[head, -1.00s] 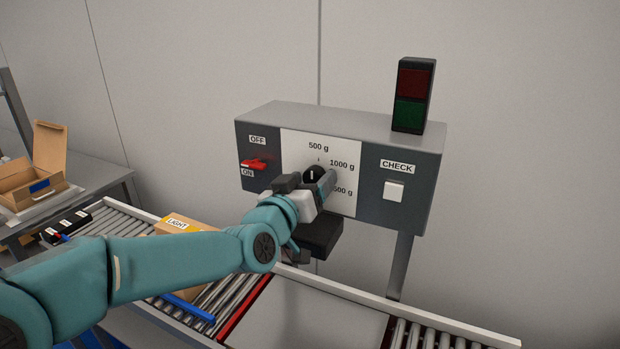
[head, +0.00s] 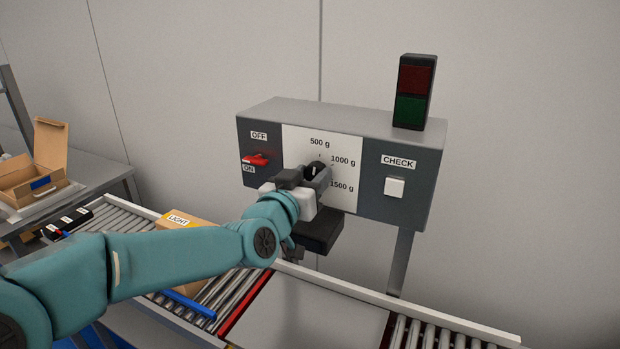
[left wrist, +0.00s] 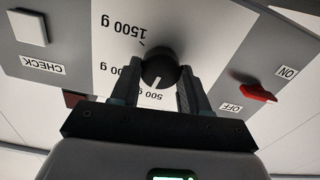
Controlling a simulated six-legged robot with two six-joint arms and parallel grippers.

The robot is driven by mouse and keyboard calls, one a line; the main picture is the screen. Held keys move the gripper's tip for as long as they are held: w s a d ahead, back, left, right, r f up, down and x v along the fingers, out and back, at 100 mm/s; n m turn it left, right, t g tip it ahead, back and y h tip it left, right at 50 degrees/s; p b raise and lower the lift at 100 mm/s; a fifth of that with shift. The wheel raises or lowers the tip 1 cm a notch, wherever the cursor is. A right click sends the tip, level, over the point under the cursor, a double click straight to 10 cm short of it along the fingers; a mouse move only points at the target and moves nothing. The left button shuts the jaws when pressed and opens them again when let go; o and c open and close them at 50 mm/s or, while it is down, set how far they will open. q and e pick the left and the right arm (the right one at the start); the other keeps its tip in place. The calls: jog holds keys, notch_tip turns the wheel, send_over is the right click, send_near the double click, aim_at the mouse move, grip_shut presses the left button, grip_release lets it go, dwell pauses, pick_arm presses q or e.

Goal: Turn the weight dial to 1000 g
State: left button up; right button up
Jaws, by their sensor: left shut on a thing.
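The weight dial is a round black knob (head: 318,167) on the white scale panel (head: 296,145) of a grey control box. Labels 500 g, 1000 g and 1500 g run from its top down its right side. My left gripper (head: 312,176) is shut on the knob, one finger on each side. In the left wrist view the knob (left wrist: 160,66) sits between the fingertips (left wrist: 158,84), and its white pointer line points towards the 500 g side, upside down there. The 1000 g label is partly hidden by a finger in that view. My right gripper is not in view.
A red switch (head: 256,160) between OFF and ON is left of the dial. A white CHECK button (head: 394,187) is to its right, under an unlit red-green lamp (head: 412,92). A box marked LIGHT (head: 190,221) stands on the roller conveyor below, behind my arm.

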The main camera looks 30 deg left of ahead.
pick_arm(q)
jog(key=m, duration=0.9)
jog(key=shift+m+p, duration=0.3)
jog(key=shift+m, duration=0.1)
dwell(0.4)
jog(key=o, duration=1.1)
jog(key=shift+f, duration=0.1)
jog(key=shift+c, duration=0.2)
jog(key=shift+w, duration=0.15)
